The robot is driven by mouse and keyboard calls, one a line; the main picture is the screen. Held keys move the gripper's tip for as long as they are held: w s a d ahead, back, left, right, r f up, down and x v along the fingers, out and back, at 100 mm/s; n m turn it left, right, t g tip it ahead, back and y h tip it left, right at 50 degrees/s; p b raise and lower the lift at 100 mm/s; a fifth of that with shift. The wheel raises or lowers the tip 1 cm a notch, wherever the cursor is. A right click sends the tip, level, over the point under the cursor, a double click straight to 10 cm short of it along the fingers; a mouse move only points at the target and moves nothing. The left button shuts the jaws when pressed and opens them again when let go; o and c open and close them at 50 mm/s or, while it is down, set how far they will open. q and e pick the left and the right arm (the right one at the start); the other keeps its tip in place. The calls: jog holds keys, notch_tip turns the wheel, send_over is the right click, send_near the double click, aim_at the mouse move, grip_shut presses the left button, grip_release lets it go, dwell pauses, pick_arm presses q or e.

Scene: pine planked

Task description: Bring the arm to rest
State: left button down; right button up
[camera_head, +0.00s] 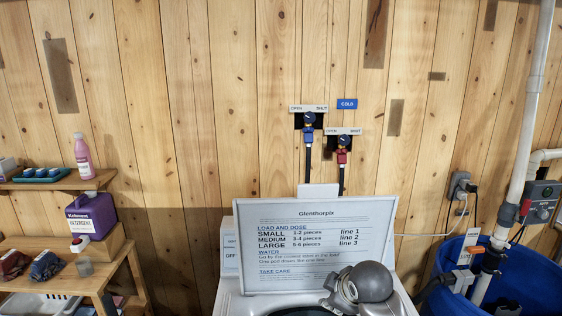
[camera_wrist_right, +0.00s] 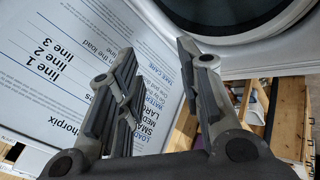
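My right gripper (camera_wrist_right: 157,55) shows in the right wrist view with its two fingers apart and nothing held between them. Beyond the fingers are the white sign and the washer's round dark opening, with a clear gap between the fingertips. In the head view a grey rounded part of my right arm shows low in the middle, in front of the sign; its fingers cannot be made out there. My left gripper is in neither view.
A white instruction sign (camera_head: 315,208) stands on the white washer (camera_head: 237,303). Behind are a blue tap (camera_head: 309,133) and a red tap (camera_head: 343,157). Left, wooden shelves hold a purple detergent jug (camera_head: 92,217) and a pink bottle (camera_head: 83,158). Right are a blue tub (camera_head: 540,285) and a white pipe (camera_head: 527,120).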

jog(key=s+d+f+m+g, duration=0.1)
jog(key=s+d+f+m, duration=0.15)
jog(key=s+f, duration=0.5)
jog(key=s+d+f+m+g, duration=0.1)
jog(key=s+f+m, duration=0.3)
jog(key=s, duration=0.6)
jog(key=s+d+f+m+g+h, duration=0.1)
jog(key=s+d+f+m, duration=0.1)
jog(key=s, duration=0.7)
jog(key=s+d+f+m+g, duration=0.1)
jog(key=s+d+m, duration=0.1)
jog(key=s, duration=0.7)
notch_tip(320, 180, down, 34)
jog(key=s+g+b, duration=0.1)
jog(key=s+b, duration=0.1)
jog(key=b, duration=0.6)
jog(key=s+d+f+b, duration=0.1)
jog(key=s+f+b, duration=0.2)
jog(key=s+f, duration=0.5)
jog(key=s+d+f+g+b, duration=0.1)
jog(key=s+d+f+b, duration=0.1)
jog(key=s+f, duration=0.6)
notch_tip(320, 180, down, 7)
jog(key=shift+s+f+g+b, duration=0.1)
jog(key=shift+s+g+b, duration=0.15)
jog(key=shift+b, duration=0.5)
